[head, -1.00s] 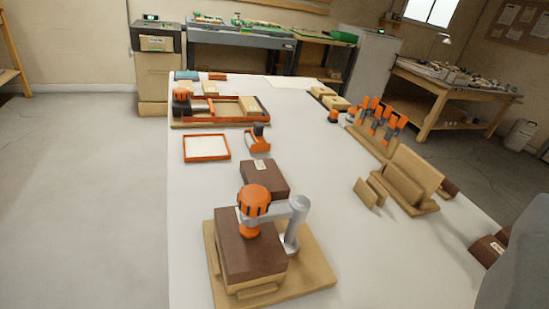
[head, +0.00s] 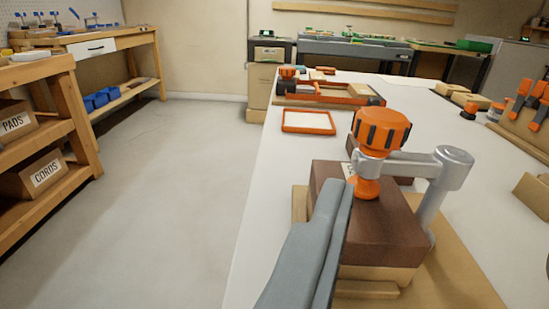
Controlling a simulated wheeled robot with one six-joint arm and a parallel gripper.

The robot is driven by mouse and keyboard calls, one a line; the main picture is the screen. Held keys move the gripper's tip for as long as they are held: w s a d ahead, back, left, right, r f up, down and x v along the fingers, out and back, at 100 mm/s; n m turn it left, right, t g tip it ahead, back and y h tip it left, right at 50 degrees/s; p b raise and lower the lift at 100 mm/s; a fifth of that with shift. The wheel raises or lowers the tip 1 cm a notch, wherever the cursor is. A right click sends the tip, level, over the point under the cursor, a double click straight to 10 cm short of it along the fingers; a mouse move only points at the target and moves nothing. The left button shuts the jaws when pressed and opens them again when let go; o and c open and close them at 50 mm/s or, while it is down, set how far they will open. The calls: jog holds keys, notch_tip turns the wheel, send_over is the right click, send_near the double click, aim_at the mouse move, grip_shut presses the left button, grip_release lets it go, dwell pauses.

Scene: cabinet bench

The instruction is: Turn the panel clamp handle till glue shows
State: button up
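The panel clamp has an orange ribbed handle (head: 381,130) with dark grips, on top of a grey metal arm and post (head: 442,185). Its orange foot (head: 367,187) rests on or just above a brown block (head: 375,222). The block lies over a lighter wood piece (head: 385,273) on a wooden base (head: 455,285). No glue shows along the visible seam. My gripper (head: 336,195) shows as grey slabs in front of the block's left side, below and left of the handle. It looks apart from the handle. I cannot tell its opening.
A white bench top (head: 262,200) has its left edge beside open floor. Behind the clamp are an orange-rimmed tray (head: 308,122) and an orange frame jig (head: 330,94). A rack of orange-handled tools (head: 525,105) stands right. Shelves with boxes (head: 35,175) stand far left.

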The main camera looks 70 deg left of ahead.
aim_at(381, 118)
jog(key=shift+g+y, duration=0.3)
jog(key=shift+g, duration=0.2)
jog(key=x, duration=0.5)
jog(key=f+x, duration=0.1)
jog(key=x, duration=1.1)
jog(key=shift+s+a+f, duration=0.35)
jog(key=shift+s+f, duration=0.05)
jog(key=c, duration=1)
jog(key=shift+o, duration=0.2)
jog(key=shift+t+h, duration=0.4)
jog(key=shift+t, duration=0.1)
